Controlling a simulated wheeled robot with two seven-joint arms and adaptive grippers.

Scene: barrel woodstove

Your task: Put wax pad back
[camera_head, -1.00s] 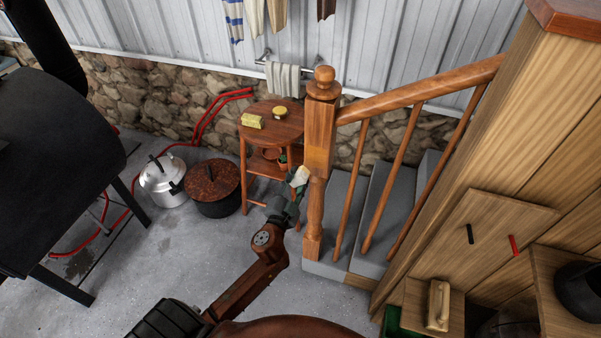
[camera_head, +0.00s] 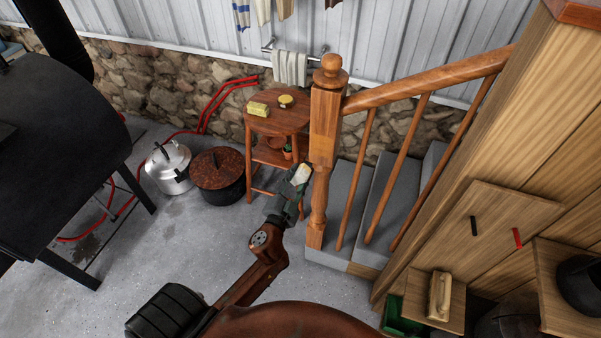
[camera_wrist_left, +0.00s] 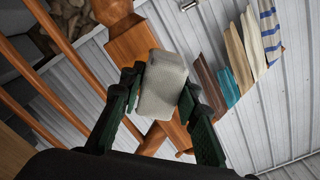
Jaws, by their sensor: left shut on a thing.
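My left gripper (camera_head: 295,181) is shut on a pale, cream-white pad (camera_head: 301,174), which I take to be the wax pad. In the left wrist view the pad (camera_wrist_left: 164,84) is a rounded block between the two green-and-black fingers (camera_wrist_left: 158,97). In the head view the gripper and pad appear just left of the wooden newel post (camera_head: 325,125), in front of the small round-topped wooden stand (camera_head: 287,118). I cannot tell whether they touch the post. My right gripper is not in view.
The stand holds a yellow block (camera_head: 258,109) and a round yellow tin (camera_head: 286,101), with a small potted plant (camera_head: 288,152) below. A rusty-lidded pot (camera_head: 218,176), a silver pot (camera_head: 168,168) and a black stove (camera_head: 60,130) stand left. Stairs (camera_head: 345,205) and wooden panelling lie right.

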